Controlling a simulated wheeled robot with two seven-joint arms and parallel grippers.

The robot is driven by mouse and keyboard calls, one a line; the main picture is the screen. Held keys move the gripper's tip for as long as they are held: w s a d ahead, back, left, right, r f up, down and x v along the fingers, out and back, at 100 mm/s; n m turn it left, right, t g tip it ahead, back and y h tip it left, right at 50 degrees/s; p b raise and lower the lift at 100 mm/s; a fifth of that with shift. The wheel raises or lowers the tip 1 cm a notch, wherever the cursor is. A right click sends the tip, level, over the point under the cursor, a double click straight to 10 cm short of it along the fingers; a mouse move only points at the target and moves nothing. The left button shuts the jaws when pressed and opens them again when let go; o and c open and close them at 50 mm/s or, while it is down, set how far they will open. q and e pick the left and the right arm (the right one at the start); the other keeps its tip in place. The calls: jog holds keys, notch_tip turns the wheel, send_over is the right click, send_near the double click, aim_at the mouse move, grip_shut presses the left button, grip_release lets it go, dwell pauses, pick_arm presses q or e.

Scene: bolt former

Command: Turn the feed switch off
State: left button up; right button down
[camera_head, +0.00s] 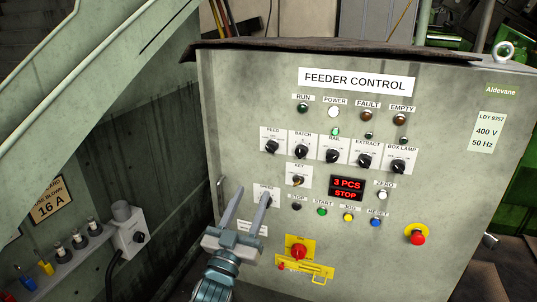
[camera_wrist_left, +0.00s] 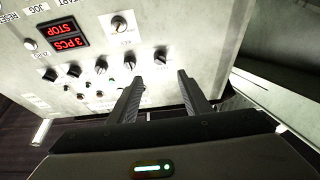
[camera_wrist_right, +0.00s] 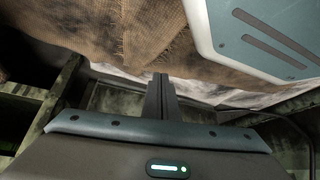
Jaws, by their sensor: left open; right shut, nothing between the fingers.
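The feed switch (camera_head: 271,146) is a black knob on a white plate, leftmost in the knob row of the grey feeder control panel (camera_head: 450,150). I cannot tell which position its pointer marks. My left gripper (camera_head: 253,192) is open and empty, below and left of the feed switch in the head view, its fingers pointing up. In the left wrist view the panel appears upside down, and the feed switch (camera_wrist_left: 161,53) shows between the two fingertips, apart from them. My right gripper (camera_wrist_right: 160,78) is shut and empty; it is outside the head view.
The batch knob (camera_head: 301,151) is close right of the feed switch, and the key switch (camera_head: 298,180) is below. The display (camera_head: 347,188) reads 3 PCS and STOP. A red emergency button (camera_head: 417,238) is lower right. Brown sackcloth (camera_wrist_right: 120,45) is near my right gripper.

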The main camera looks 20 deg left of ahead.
pick_arm(q)
jog(key=p, duration=0.2)
send_near(270, 150)
jog(key=w, duration=0.3)
jog(key=x, duration=0.4)
jog(key=shift+r+p, duration=0.3)
jog(key=shift+r, duration=0.05)
jog(key=shift+x, duration=0.85)
pick_arm(e)
jog(key=shift+s+a+r+t, duration=0.3)
jog(key=shift+s+r, duration=0.05)
jog(key=shift+s, duration=0.3)
pick_arm(q)
jog(key=shift+f, duration=0.1)
jog(key=c, duration=1)
